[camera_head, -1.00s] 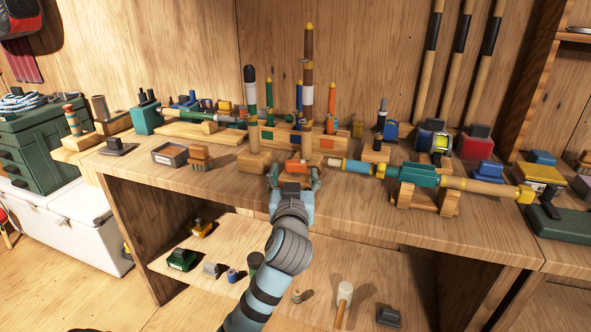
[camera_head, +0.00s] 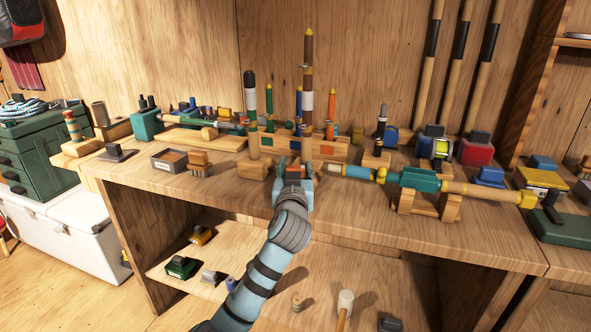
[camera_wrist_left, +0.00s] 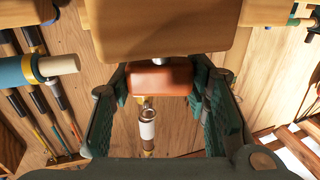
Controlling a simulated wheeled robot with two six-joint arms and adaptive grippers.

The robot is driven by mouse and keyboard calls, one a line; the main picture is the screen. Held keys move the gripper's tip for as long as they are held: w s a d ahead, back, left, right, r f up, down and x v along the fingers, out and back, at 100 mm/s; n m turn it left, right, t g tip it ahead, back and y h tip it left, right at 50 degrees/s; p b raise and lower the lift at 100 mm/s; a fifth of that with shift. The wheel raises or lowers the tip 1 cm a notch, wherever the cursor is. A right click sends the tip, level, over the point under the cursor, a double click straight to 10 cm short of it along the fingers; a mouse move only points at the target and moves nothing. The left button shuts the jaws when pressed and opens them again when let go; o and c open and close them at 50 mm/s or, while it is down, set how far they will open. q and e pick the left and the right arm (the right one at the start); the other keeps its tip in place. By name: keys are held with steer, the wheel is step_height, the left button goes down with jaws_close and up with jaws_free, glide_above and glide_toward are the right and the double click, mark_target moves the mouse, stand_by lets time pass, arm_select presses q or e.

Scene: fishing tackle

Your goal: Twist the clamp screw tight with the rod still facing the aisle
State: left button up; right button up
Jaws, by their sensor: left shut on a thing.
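A brown rod (camera_head: 308,52) with a white band and a small ring guide stands upright at the wooden rack on the bench. The ring and white band also show in the left wrist view (camera_wrist_left: 148,128). My left gripper (camera_head: 294,172) is at the bench's front edge, just in front of the rod's foot. In the left wrist view, its green fingers are shut on a reddish-brown block (camera_wrist_left: 160,78), which looks like the clamp screw's handle. My right gripper is not in view.
A teal and yellow rod (camera_head: 425,182) lies on a wooden stand to the right. A brush (camera_head: 199,163) and an open tray (camera_head: 169,160) lie to the left. The rack (camera_head: 328,148) holds several short upright pieces. The lower shelf (camera_head: 225,262) carries small items.

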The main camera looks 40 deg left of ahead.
arm_select(q)
steer(key=m+h+p, duration=0.1)
steer(key=m+t+h+p, duration=0.2)
steer(key=h, duration=0.1)
steer(key=shift+a+r+p, duration=0.1)
steer(key=shift+r+p, duration=0.15)
steer(key=shift+p, duration=0.1)
steer(key=shift+f+h, duration=0.1)
steer(key=shift+h, duration=0.3)
steer(key=shift+f+m+t, duration=0.15)
steer(key=shift+m+t, duration=0.15)
steer(key=o, duration=1.2)
steer(key=shift+c, duration=0.2)
steer(key=shift+s+d, duration=0.2)
steer(key=shift+s, duration=0.05)
steer(key=v, duration=1.1)
steer(key=shift+s, duration=0.3)
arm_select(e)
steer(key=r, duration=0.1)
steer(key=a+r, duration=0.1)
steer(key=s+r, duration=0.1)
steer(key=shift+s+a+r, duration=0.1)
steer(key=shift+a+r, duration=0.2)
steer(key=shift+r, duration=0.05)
